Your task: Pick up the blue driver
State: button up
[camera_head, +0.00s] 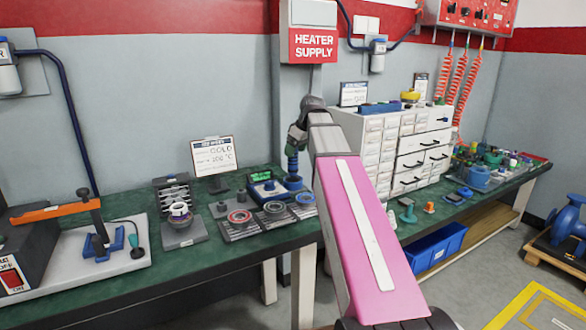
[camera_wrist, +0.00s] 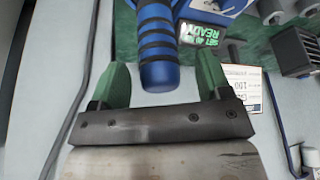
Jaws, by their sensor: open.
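The blue driver, with a blue handle banded in black, shows in the wrist view (camera_wrist: 157,45). Its rounded end lies between the two green fingers of my gripper (camera_wrist: 161,80), with a gap visible on each side. The jaws are open and hold nothing. In the head view the driver (camera_head: 292,164) looks upright, its lower end at a blue round holder on the green bench. My gripper (camera_head: 293,142) is directly above it, largely hidden by my wrist.
A unit with a lit green display (camera_head: 262,176) stands just left of the driver. Plates with round rings (camera_head: 240,217) lie in front. A white drawer cabinet (camera_head: 385,150) stands to the right, and a sign board (camera_head: 212,154) behind left.

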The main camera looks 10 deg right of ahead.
aim_at(293, 167)
jog(key=shift+x, duration=1.5)
jog(key=shift+d, duration=0.1)
jog(key=c, duration=1.1)
jog(key=shift+w, duration=0.1)
jog(key=shift+r, duration=0.15)
